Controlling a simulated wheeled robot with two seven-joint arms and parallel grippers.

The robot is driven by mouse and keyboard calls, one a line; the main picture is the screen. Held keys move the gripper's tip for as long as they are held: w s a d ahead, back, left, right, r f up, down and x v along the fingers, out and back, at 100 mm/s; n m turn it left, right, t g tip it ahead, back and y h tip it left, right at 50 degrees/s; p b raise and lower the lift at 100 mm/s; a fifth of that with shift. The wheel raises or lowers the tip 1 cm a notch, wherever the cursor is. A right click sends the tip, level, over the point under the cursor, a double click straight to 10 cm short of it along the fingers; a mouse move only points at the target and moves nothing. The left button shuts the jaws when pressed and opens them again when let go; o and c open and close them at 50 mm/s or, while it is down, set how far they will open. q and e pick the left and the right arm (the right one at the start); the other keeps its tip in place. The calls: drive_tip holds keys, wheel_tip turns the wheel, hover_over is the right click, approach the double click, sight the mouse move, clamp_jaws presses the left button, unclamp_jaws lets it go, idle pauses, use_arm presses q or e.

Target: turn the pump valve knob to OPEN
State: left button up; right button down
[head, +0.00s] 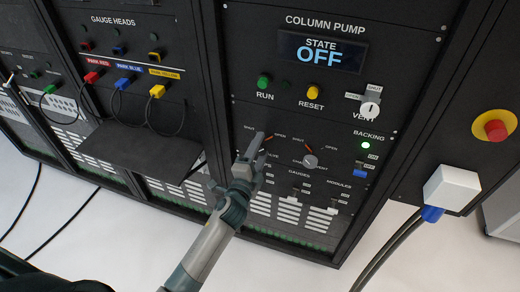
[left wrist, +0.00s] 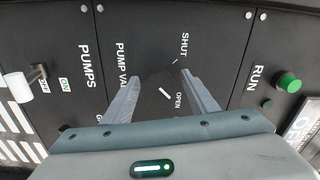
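The pump valve knob (left wrist: 163,93) is dark with a short white line and sits on the black panel, with SHUT and OPEN printed beside it. The line lies slanted, one end towards the OPEN word; which end is the pointer I cannot tell. My left gripper (left wrist: 160,78) is open, its two fingers apart on either side of the knob; whether they touch it or the panel is unclear. In the head view, my left gripper (head: 252,152) reaches the panel under the RUN button and mostly hides this knob. My right gripper is not in view.
A grey chamber vent knob (head: 310,161) is just right of my gripper. The green RUN button (head: 263,81), yellow RESET button (head: 313,90) and VENT switch (head: 371,108) are above. A black shelf (head: 135,150) juts out to the left. A red emergency button (head: 495,130) is far right.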

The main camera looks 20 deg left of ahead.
use_arm(q)
drive_tip(key=shift+s, duration=0.1)
drive_tip(key=shift+s+f, duration=0.1)
drive_tip(key=shift+s, duration=0.4)
drive_tip(key=s+b, duration=0.4)
drive_tip(key=s, duration=1.2)
drive_tip(key=shift+a, duration=0.3)
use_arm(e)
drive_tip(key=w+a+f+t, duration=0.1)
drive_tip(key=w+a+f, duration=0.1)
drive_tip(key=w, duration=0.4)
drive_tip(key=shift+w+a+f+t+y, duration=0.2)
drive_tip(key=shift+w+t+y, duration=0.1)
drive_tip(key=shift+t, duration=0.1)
use_arm(q)
drive_tip(key=shift+s, duration=0.1)
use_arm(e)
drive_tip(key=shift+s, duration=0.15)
